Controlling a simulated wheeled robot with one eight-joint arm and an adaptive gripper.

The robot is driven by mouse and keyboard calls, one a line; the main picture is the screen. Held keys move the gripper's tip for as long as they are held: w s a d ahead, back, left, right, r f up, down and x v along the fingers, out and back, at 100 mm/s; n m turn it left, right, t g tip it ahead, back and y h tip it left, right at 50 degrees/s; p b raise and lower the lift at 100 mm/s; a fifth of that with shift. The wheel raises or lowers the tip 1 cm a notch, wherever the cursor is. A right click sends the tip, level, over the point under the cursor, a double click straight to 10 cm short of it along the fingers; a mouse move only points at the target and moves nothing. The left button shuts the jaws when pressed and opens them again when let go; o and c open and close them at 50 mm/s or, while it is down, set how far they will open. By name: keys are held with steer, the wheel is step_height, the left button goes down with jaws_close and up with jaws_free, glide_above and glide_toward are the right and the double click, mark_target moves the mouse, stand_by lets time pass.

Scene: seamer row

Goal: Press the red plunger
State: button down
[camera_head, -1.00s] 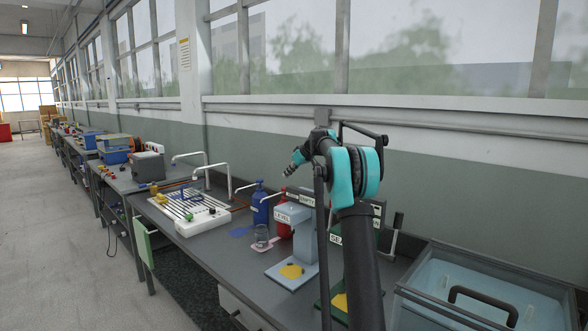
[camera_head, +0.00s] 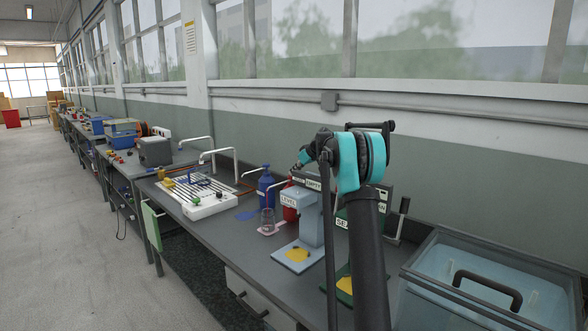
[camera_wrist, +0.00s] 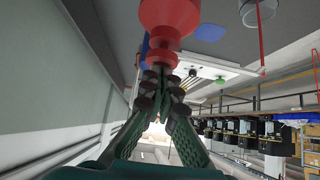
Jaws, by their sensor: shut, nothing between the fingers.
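A red bottle (camera_head: 290,210) stands on the bench beside a blue pump bottle (camera_head: 266,187), partly hidden behind the grey-blue LEVEL stand (camera_head: 310,215). In the wrist view the red bottle's shoulder (camera_wrist: 170,14) fills the top. Its narrower red plunger (camera_wrist: 164,38) shows just beyond my fingertips. My gripper (camera_wrist: 162,66) is shut and empty, with the tips very close to the plunger. I cannot tell whether they touch it. In the head view my wrist is above and behind the LEVEL stand, and the fingertips cannot be made out.
A glass beaker (camera_head: 267,219) stands in front of the bottles. A white rack with rods (camera_head: 205,205) lies to the left. A green stand (camera_head: 375,205) and a clear-blue bin (camera_head: 490,290) are on the right. The wall runs close behind the bench.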

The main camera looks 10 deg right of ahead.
steer(key=shift+f, duration=0.15)
steer(key=v, duration=1.2)
stand_by(0.7)
